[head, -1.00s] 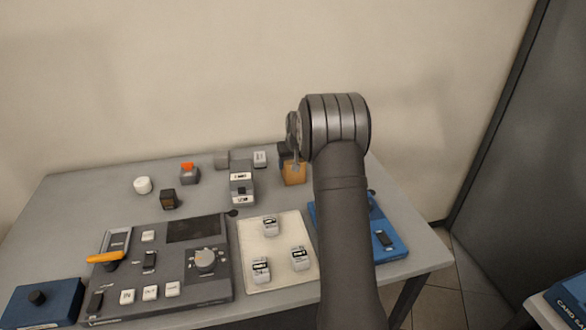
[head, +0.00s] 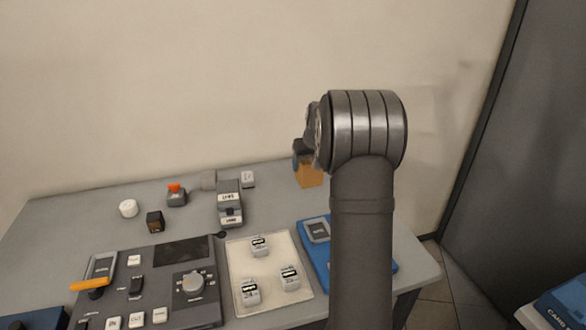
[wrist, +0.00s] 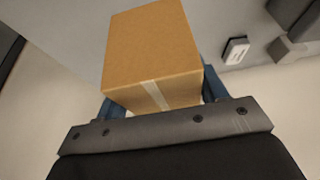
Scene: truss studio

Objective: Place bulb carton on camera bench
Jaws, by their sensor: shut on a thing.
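The bulb carton, a brown box (head: 308,174) with a pale tape strip, is at the back right of the grey table in the head view. It fills the top middle of the wrist view (wrist: 150,52). My gripper (head: 304,153) is shut on it, with blue finger parts (wrist: 207,82) on either side of the box. The carton appears raised above the table's back edge, against the wall. My arm hides part of the gripper in the head view. I cannot tell whether any surface in view is the camera bench.
The grey table (head: 75,215) holds a control panel (head: 150,270), a cream tray (head: 270,271) with three small blocks, a blue case (head: 315,251) and several small items. A dark panel (head: 500,150) stands at right. Another surface with a blue box (head: 565,305) is at lower right.

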